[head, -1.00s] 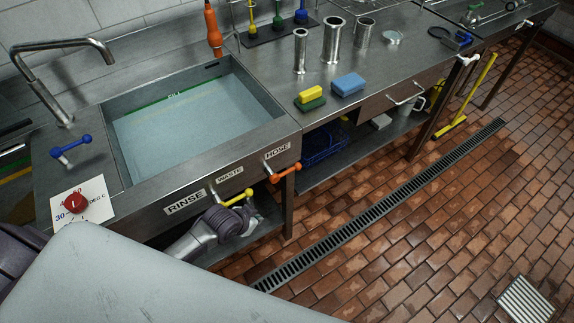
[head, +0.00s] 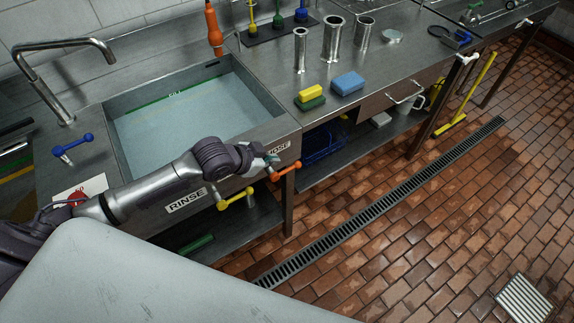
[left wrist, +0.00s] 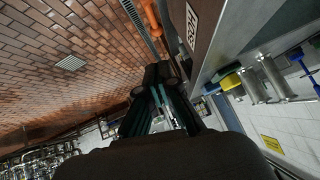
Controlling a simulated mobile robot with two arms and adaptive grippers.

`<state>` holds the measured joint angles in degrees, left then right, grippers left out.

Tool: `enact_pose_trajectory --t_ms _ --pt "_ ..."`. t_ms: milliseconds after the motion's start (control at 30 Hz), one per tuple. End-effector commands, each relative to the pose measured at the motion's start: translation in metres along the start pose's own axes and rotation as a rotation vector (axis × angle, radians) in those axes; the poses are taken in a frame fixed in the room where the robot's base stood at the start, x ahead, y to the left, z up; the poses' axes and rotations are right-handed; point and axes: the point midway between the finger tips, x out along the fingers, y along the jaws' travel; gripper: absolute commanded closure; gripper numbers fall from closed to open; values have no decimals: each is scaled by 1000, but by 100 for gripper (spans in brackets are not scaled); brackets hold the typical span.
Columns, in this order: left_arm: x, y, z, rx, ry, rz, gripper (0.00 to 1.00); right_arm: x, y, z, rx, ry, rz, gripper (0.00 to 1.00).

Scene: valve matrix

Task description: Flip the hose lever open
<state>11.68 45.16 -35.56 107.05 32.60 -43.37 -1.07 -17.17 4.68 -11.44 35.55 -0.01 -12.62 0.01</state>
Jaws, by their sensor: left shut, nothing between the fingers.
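The orange hose lever (head: 287,171) sticks out from the sink's front panel, under the HOSE label (head: 277,147), pointing to the right. My left gripper (head: 271,161) is shut and empty, just above and left of the lever in the head view. I cannot tell whether it touches the lever. In the left wrist view the shut fingers (left wrist: 161,93) point ahead, and the orange lever (left wrist: 153,17) shows at the top. The HOSE label also shows in that view (left wrist: 191,27). The arm hides the WASTE label. My right gripper is not in view.
The yellow waste lever (head: 236,199) sits left of and below the gripper. The sink basin (head: 185,110) holds water. A table leg (head: 289,205) stands below the orange lever. The floor in front is clear around the drain grate (head: 380,205).

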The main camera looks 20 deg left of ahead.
Motion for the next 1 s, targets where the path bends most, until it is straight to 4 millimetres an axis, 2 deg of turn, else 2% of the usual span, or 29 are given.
enact_pose_trajectory --t_ms 467,500,700,1000 --pt "94 0 -2 -1 1 0 100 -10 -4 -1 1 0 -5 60" --pt "98 0 5 -1 -4 1 100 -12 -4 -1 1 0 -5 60" --pt "115 0 23 0 -2 1 100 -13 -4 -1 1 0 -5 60" --pt "120 0 28 1 1 0 100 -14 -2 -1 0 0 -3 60"
